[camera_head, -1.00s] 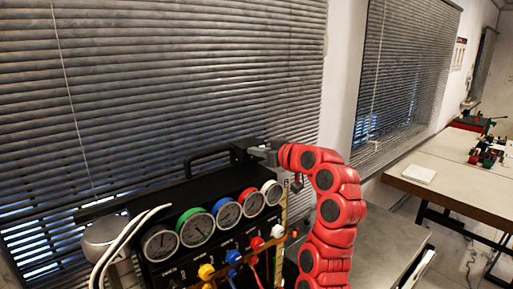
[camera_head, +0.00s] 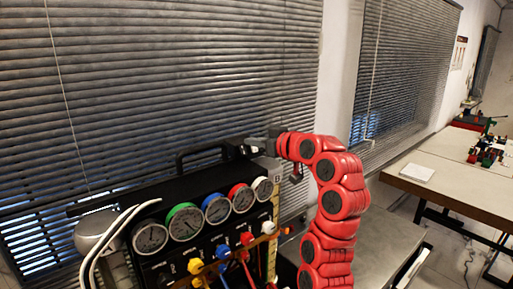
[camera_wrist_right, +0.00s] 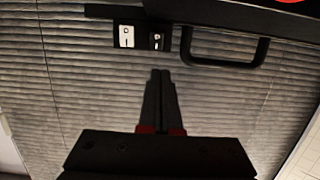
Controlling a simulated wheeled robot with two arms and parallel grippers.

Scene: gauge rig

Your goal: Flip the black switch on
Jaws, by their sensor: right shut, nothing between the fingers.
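The black switch (camera_wrist_right: 157,41) shows in the right wrist view near the top, on the edge of the dark gauge box. A white switch (camera_wrist_right: 127,37) marked O and I sits just left of it. My right gripper (camera_wrist_right: 160,74) is shut and empty. Its tips point at the black switch and look a little short of it; I cannot tell the depth gap. In the head view my right gripper (camera_head: 258,144) is at the far right corner of the gauge box (camera_head: 150,189). The switches are hidden there. My left gripper is not in view.
The box has a black carrying handle (camera_head: 205,152), which also shows in the right wrist view (camera_wrist_right: 232,55). Several gauges, coloured valves and hoses cover its front. Window blinds (camera_head: 160,80) stand close behind. A table (camera_head: 460,180) is at the right.

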